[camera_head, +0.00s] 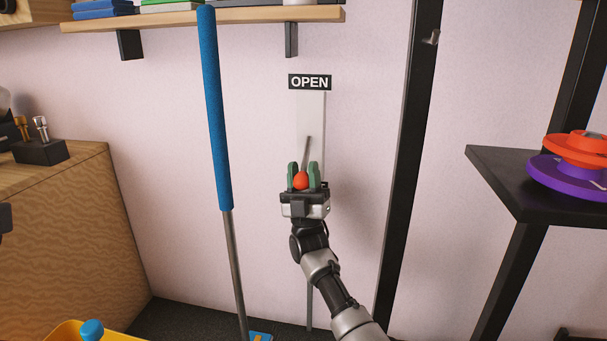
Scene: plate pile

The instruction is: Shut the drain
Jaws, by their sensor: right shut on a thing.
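A lever (307,152) with a thin grey rod and a round orange-red knob (301,181) stands out from a pale upright plate (311,112) on the wall. A black sign reading "OPEN" (310,82) is at the top of the plate. The rod runs down and slightly left from the plate to the knob. My right gripper (302,177) has its green fingers on either side of the knob and is shut on it. The lower part of the plate is hidden behind my gripper and arm.
A blue-handled pole (216,110) stands just left of the lever. A black upright post (409,150) is to the right. A black shelf (505,180) holds orange and purple weight plates (570,180). A wooden cabinet (65,240) is at left, and a wall shelf (200,20) is above.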

